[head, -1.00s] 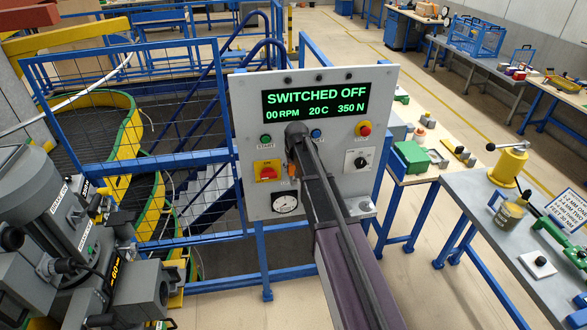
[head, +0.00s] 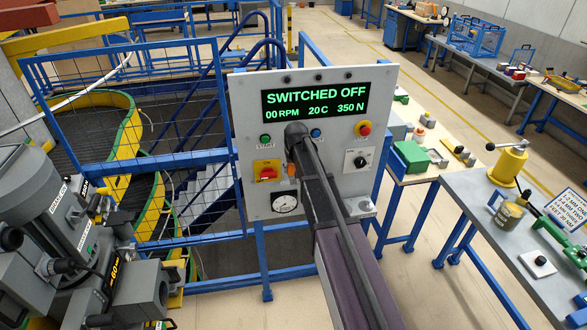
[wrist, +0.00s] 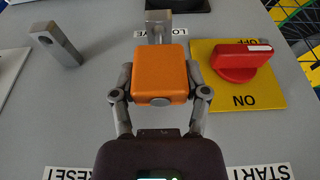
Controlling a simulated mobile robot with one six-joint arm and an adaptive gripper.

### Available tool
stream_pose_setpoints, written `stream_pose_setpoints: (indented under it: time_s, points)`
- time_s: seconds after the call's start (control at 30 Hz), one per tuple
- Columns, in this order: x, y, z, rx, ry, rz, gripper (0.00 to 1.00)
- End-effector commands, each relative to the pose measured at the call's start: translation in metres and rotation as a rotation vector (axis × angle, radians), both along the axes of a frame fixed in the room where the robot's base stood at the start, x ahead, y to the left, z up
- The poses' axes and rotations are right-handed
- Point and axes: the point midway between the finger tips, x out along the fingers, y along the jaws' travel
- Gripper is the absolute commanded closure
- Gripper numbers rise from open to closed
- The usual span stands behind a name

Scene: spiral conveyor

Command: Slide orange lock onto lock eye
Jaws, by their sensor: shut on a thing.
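The orange lock (wrist: 160,75) is a rounded block in the middle of the wrist view. My gripper (wrist: 160,88) is shut on it, one finger against each side. A grey metal piece (wrist: 158,27) stands directly behind the lock, over a partly hidden label; it looks like the lock eye, but it could be part of the lock. The two overlap in view, so I cannot tell whether they are joined. In the head view only a sliver of the orange lock (head: 291,169) shows beside my gripper (head: 297,134), in front of the panel.
The grey control panel (head: 335,185) reads SWITCHED OFF. A red rotary switch (wrist: 238,62) on a yellow plate sits close to the lock. A grey post with a hole (wrist: 55,44) juts out on the other side.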

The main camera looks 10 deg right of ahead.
Motion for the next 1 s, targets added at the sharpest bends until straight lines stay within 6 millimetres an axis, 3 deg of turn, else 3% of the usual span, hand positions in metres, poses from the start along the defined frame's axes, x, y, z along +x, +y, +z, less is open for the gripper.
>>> stream_pose_setpoints:
  time_s: [1.0]
  points:
    - [-0.0001,0.0010,-0.0069,0.000,0.000,0.001,0.75]
